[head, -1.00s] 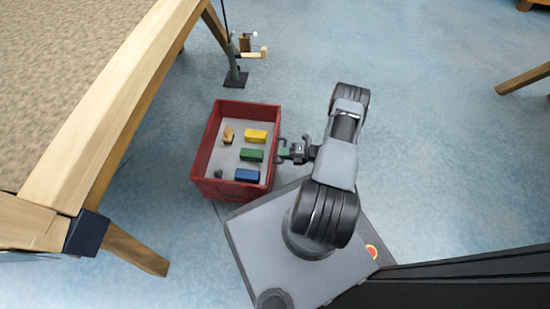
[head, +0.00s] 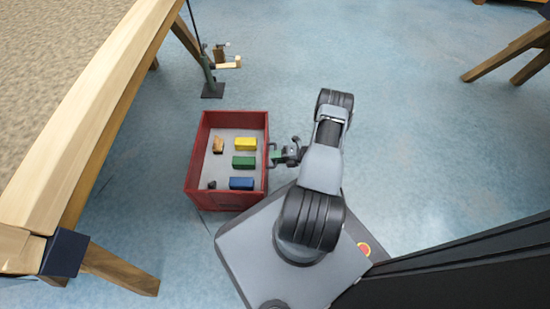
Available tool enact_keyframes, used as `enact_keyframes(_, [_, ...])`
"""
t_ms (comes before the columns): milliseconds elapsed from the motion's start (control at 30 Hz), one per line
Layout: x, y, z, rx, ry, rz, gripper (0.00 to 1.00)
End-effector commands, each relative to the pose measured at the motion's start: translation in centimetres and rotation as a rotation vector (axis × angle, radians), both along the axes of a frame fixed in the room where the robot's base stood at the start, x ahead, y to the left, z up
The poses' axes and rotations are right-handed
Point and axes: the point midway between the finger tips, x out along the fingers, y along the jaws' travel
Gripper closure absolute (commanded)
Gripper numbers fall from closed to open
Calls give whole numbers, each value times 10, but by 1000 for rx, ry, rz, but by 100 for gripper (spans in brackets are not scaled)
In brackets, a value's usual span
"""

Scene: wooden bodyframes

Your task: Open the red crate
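The red crate (head: 228,200) stands on the blue floor, left of my arm. Its top is uncovered and its grey inside shows. In it lie a yellow block (head: 246,144), a green block (head: 244,162), a blue block (head: 241,183), a small tan wooden piece (head: 218,145) and a small dark piece (head: 212,184). My gripper (head: 271,154) is at the crate's right wall, level with the green block. Its fingers look spread apart. I cannot tell whether they touch the wall, and a small greenish patch shows between them.
A wooden-framed table (head: 60,150) with a carpet-like top fills the left side. A dark stand with a small wooden arm (head: 212,88) is on the floor behind the crate. Wooden legs (head: 510,52) stand at the upper right. The floor right of my arm is clear.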

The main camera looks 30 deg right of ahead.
Motion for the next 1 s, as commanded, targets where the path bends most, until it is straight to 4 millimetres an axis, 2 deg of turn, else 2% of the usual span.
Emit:
enact_keyframes(100, [0,2,0,1,2,5,61])
enact_keyframes(333, [-1,3,0,1,2,7,61])
enact_keyframes(467, [-5,-5,3,1,2,5,61])
enact_keyframes(1000, [-63,-84,23,1,1,3,61])
